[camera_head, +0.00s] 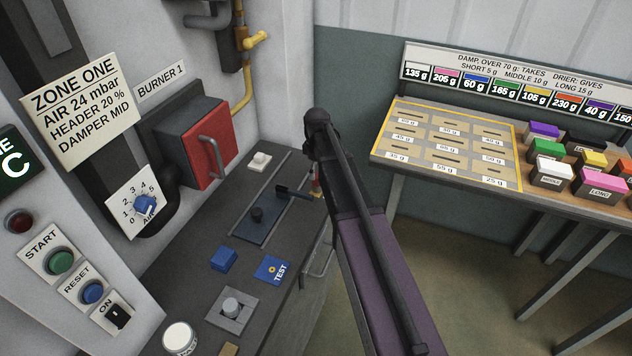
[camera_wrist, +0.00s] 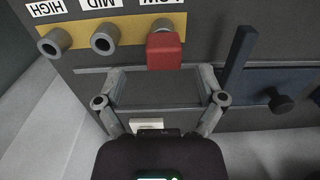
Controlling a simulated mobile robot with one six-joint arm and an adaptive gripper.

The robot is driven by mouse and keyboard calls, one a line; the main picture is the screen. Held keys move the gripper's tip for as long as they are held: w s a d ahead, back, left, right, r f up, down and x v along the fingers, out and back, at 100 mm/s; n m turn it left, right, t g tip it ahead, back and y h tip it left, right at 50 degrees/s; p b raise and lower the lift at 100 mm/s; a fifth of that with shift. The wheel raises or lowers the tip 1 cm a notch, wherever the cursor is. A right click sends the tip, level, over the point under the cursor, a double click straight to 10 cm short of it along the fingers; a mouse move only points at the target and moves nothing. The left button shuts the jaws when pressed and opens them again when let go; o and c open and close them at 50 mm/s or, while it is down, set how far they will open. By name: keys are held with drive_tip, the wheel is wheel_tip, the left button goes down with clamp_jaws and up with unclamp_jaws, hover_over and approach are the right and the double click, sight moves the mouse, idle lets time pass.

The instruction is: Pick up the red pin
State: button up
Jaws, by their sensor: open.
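The red pin (camera_wrist: 165,50) shows in the wrist view as a red block at the LOW socket of a yellow strip (camera_wrist: 128,33). The HIGH socket (camera_wrist: 55,41) and MID socket (camera_wrist: 104,39) beside it show open round mouths. My gripper (camera_wrist: 162,73) is open and empty, its two fingers apart on either side of the pin's line, with the pin just beyond the tips. I cannot tell whether the fingers reach around it. In the head view my arm hides the gripper and most of the strip.
A dark blue bar (camera_wrist: 237,57) stands close right of the pin, near a dark knob (camera_wrist: 279,101). In the head view a bench with a blue lever plate (camera_head: 263,220) lies left of my arm. A table with coloured blocks and a slotted board (camera_head: 400,155) stands right.

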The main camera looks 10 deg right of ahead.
sight(317, 175)
drive_tip(key=shift+f, duration=0.1)
drive_tip(key=shift+s+f+b, duration=0.15)
drive_tip(key=shift+f+b, duration=2.35)
drive_tip(key=shift+b, duration=0.15)
clamp_jaws()
